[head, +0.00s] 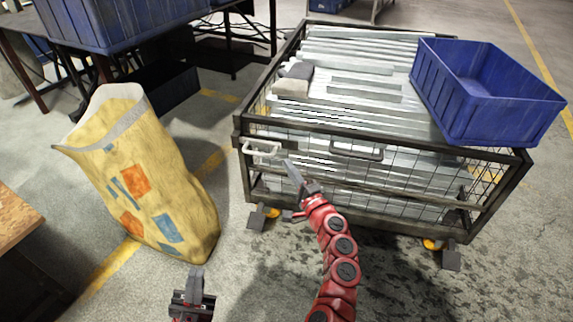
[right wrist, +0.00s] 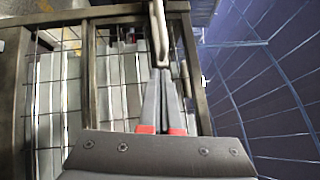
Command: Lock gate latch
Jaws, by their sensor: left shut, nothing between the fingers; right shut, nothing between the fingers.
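The gate latch (head: 262,149), a pale looped handle, sits at the top left corner of the wire-mesh cart's (head: 240,142) front side. My right gripper (head: 290,168) is shut and empty, just right of and slightly below the latch in the head view. In the right wrist view, the shut fingers (right wrist: 163,78) point at a pale bar (right wrist: 160,35) that looks like the latch; I cannot tell whether they touch it. My left gripper (head: 195,278) is shut and empty, low over the floor between the yellow sack and my right arm.
The cart holds stacked galvanized pieces (head: 360,65) and a blue crate (head: 490,95) on its right. A yellow sack (head: 150,180) stands left. Another blue bin (head: 120,20) sits on a table behind.

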